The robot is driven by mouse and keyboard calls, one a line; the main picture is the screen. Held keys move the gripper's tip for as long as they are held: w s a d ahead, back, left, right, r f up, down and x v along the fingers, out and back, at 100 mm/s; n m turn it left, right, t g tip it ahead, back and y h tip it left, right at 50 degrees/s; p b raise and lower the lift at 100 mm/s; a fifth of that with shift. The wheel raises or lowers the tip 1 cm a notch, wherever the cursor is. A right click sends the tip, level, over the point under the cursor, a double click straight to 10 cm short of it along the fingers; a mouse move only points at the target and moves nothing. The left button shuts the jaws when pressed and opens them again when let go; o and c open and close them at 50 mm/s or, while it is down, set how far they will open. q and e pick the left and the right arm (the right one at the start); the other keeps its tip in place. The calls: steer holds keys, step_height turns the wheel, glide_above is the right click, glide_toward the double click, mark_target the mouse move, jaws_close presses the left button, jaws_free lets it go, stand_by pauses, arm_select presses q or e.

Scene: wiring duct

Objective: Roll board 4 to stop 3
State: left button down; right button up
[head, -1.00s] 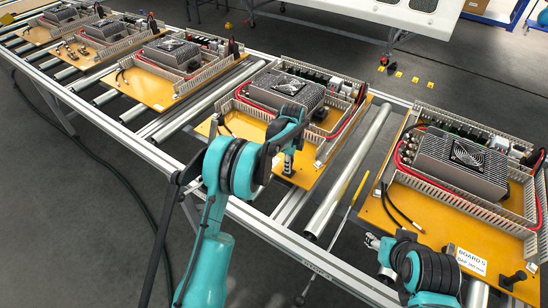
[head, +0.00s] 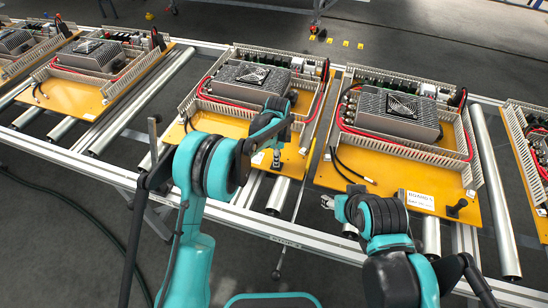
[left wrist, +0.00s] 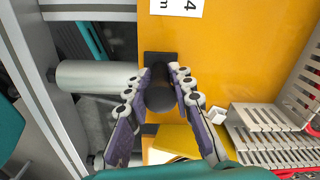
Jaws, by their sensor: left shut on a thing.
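Board 4 (head: 202,123) is a yellow panel with a grey fan unit and slotted ducts, lying on the roller conveyor. My left gripper (head: 277,150) is at its near edge. In the left wrist view my left gripper (left wrist: 160,84) is shut on a black knob (left wrist: 160,98) on the board (left wrist: 225,50), beside a white label (left wrist: 180,5) reading 4. A thin yellow rod (head: 311,156) stands in the narrow gap on the board's right. I cannot tell whether they touch, or which stop it is. My right gripper (head: 328,203) is by board 5's near edge; its jaws are unclear.
Board 5 (head: 345,180), with its label (head: 406,196) and black knob (head: 457,208), lies close on the right. Another board (head: 75,96) lies to the left, with bare rollers (head: 150,98) between. The metal front rail (head: 240,222) runs along the near side.

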arm_select(q)
steer(key=shift+s+d, duration=0.15)
steer(key=shift+d, duration=0.1)
steer(key=c, duration=1.4)
jaws_free()
steer(key=shift+d, duration=0.15)
steer(key=shift+r, duration=0.2)
step_height(320, 180, up, 12)
steer(key=shift+f, duration=0.2)
